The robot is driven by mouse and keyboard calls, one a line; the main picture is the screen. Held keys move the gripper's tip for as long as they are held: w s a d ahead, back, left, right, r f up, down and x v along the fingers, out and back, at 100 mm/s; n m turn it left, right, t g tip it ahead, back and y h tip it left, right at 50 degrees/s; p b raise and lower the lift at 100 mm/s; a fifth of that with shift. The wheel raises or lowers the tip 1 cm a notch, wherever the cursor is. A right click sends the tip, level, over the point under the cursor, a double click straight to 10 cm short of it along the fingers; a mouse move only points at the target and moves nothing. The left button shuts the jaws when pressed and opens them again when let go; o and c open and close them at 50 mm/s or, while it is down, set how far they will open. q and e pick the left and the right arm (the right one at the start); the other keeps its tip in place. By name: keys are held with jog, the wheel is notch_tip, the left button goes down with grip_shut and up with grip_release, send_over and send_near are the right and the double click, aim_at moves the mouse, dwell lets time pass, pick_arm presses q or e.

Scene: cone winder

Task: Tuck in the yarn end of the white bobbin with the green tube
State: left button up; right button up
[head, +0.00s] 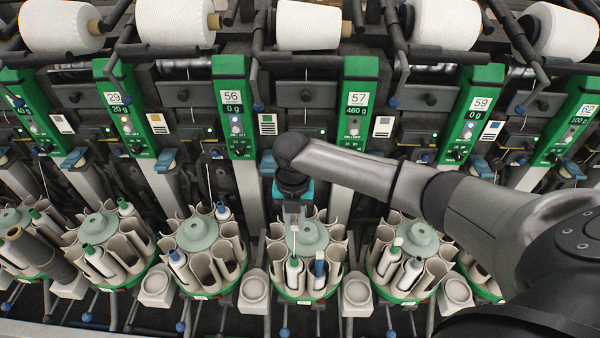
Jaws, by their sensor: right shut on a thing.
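A white bobbin (294,277) with a green tube tip stands in a front pocket of the round bobbin magazine (334,259) below the unit marked 57. My right gripper (293,222) points down above this bobbin. It is shut, and a thin pale yarn end (293,243) runs from its fingertips down towards the bobbin top. The fingertips are apart from the bobbin. The arm hides part of the magazine's far side. My left gripper is out of view.
A white bobbin with a blue tube (319,272) stands close to its right. Neighbouring magazines (205,252) (411,252) hold more bobbins. Grey cups (254,290) (357,291) sit between magazines. Large white yarn cones (175,22) line the top.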

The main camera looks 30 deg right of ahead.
jog(key=s+a+f, duration=0.1)
jog(key=s+f+p, duration=0.1)
jog(key=f, duration=0.1)
jog(key=shift+s+a, duration=0.2)
jog(key=shift+a, duration=0.15)
jog(key=shift+f+b, duration=0.35)
jog(key=shift+f, duration=0.05)
notch_tip(320, 180, down, 3)
jog(key=b, duration=0.3)
jog(key=shift+f+b, duration=0.1)
jog(key=shift+b, duration=0.2)
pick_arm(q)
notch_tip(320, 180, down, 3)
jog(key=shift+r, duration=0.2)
pick_arm(e)
jog(key=shift+f, duration=0.2)
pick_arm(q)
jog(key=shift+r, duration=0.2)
pick_arm(e)
jog(key=shift+f, duration=0.25)
dwell(0.3)
